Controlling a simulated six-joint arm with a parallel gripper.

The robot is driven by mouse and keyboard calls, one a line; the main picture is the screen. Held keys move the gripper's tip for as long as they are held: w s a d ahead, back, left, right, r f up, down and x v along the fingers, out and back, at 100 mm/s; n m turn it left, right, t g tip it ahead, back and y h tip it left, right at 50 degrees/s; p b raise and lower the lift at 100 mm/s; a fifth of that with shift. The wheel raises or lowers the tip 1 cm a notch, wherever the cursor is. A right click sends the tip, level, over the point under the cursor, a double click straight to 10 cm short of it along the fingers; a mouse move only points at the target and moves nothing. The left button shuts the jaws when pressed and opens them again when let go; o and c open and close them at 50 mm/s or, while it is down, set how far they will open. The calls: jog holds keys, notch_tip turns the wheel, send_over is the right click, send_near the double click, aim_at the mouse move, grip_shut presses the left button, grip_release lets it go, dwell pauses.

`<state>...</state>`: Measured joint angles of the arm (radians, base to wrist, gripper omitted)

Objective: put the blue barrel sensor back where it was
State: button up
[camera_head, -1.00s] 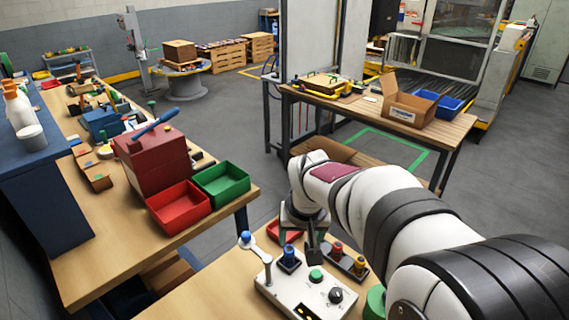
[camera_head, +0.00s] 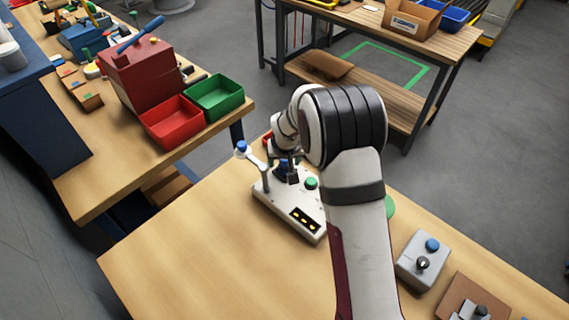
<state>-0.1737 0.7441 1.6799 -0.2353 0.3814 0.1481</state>
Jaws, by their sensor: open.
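The blue barrel sensor (camera_head: 280,169) shows only as a bit of dark blue on the white control box (camera_head: 284,213), low beside my gripper. My gripper (camera_head: 291,178) is open, pointing down over the back of the box, right at the blue part. I cannot tell whether its fingers touch or surround the sensor. My arm hides the right part of the box and whatever stands behind it. A green button (camera_head: 311,183) is just right of my gripper. A blue-topped lever (camera_head: 241,147) rises at the box's left end.
A grey box with a blue button (camera_head: 432,245) stands at the right of the wooden table (camera_head: 200,260). Left of the gap, another bench holds a red bin (camera_head: 172,122) and a green bin (camera_head: 216,97). The table's front left is clear.

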grip_shut()
jog(key=shift+r, duration=0.1)
dwell(0.3)
